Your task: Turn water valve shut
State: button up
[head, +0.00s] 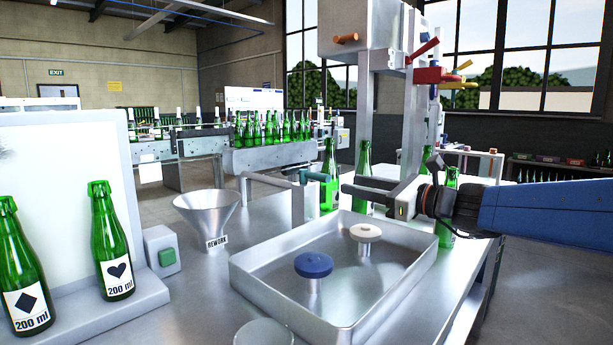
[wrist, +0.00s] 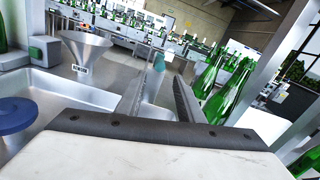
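A metal tap (head: 303,200) stands at the back left edge of the sink tray, with a teal lever (head: 314,177) at its top pointing right. My gripper (head: 350,183) is to the right of the lever, roughly level with it, fingers pointing left towards it. The fingers are apart with nothing between them, and a gap separates them from the lever. In the wrist view a small teal part (wrist: 159,62) shows just beyond the fingertips (wrist: 167,78). The fingers hide much of the tap there.
The steel sink tray (head: 262,290) holds a blue disc (head: 313,265) and a white disc (head: 366,232) on stems. A funnel (head: 207,213) stands left of the tap. Green bottles (head: 330,180) stand close behind the gripper. A tall machine post (head: 378,110) rises behind.

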aim_at(307, 175)
jog(key=x, duration=1.5)
jog(key=shift+w+a, duration=0.15)
grip_shut()
